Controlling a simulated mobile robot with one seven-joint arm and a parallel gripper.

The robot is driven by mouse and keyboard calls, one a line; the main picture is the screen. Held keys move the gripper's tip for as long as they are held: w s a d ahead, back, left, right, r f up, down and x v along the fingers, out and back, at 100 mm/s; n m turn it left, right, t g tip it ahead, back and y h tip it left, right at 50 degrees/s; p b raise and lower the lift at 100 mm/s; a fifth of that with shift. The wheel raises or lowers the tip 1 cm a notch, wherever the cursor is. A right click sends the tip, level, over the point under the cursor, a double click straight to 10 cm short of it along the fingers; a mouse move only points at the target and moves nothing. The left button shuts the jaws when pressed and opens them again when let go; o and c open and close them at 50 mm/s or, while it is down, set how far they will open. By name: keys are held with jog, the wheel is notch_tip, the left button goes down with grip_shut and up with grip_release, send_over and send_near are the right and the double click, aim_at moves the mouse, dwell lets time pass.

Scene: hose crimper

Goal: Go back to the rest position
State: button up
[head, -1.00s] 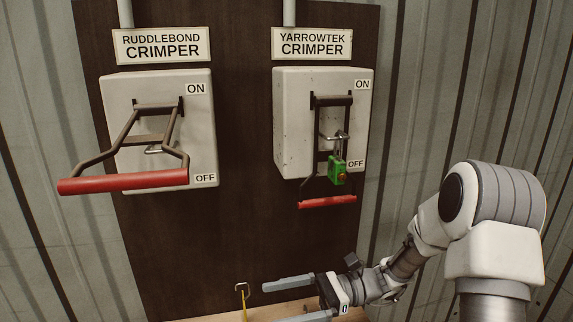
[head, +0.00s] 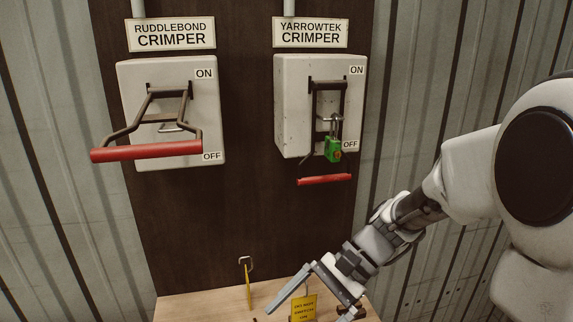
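My gripper (head: 311,307) is low in the head view, above the wooden shelf, its two fingers spread apart and pointing down. I see nothing held between them. The Yarrowtek crimper box (head: 291,105) has its red-handled lever (head: 325,180) down at the OFF end. A green padlock (head: 333,149) hangs by its shackle at that lever, clear of my gripper. The Ruddlebond crimper box (head: 207,115) has its red-handled lever (head: 146,151) sticking out toward me, with no padlock on it.
A wooden shelf (head: 200,305) runs below the dark board. A yellow tag with text (head: 303,308) is on it, seen between my fingers. Corrugated walls stand on both sides.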

jog(key=s+d+r+n+t+h, duration=0.3)
jog(key=d+n+t+h, duration=0.1)
jog(key=d, duration=0.2)
jog(key=s+d+r+n+t+h, duration=0.3)
jog(key=d+r+n+t+h, duration=0.1)
jog(key=d+t+h, duration=0.1)
jog(key=shift+s+d+r+n+t, duration=0.3)
jog(key=shift+d+n, duration=0.1)
jog(key=shift+d, duration=0.25)
